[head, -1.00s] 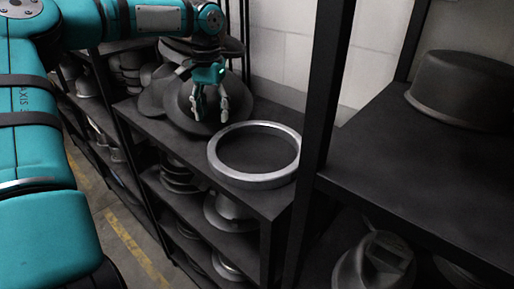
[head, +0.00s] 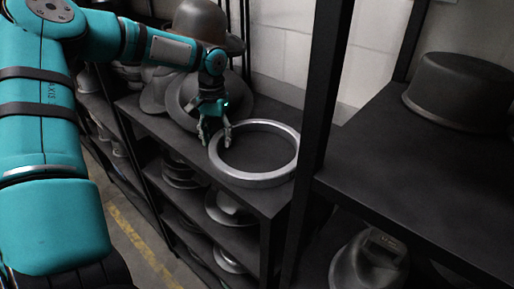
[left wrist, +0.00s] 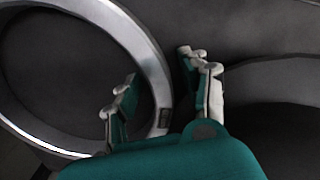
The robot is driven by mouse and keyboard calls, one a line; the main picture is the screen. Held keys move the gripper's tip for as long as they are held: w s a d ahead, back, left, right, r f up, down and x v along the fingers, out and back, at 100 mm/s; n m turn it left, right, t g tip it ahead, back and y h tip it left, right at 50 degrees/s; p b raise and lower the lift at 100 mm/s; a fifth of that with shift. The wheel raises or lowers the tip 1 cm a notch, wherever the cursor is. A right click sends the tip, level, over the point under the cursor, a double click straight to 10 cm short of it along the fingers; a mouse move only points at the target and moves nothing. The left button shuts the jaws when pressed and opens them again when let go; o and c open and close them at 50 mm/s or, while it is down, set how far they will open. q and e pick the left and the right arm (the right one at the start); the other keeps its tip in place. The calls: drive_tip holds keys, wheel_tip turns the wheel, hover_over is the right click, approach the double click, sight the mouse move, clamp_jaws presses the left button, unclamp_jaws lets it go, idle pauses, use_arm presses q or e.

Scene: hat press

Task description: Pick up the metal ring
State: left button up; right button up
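The metal ring (head: 262,180) is a wide silver band lying flat on the dark shelf (head: 148,124). My left gripper (head: 214,142) is at the ring's left rim, pointing down, with its fingers apart and nothing held. In the left wrist view, the ring's rim (left wrist: 142,48) passes between the fingers of the gripper (left wrist: 160,82). One finger is over the ring's inside and the other is outside it. I cannot tell whether either finger touches the rim or how far down they reach. My right gripper is not in view.
Dark hat forms (head: 182,100) stand just behind the gripper. A black shelf post (head: 318,110) rises right of the ring. Another shelf on the right holds a round hat block (head: 460,90). Lower shelves hold more forms. The shelf inside the ring is bare.

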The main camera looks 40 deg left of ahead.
use_arm(q)
clamp_jaws()
drive_tip(key=shift+w+r, duration=0.1)
drive_tip(key=shift+r, duration=0.1)
idle(0.3)
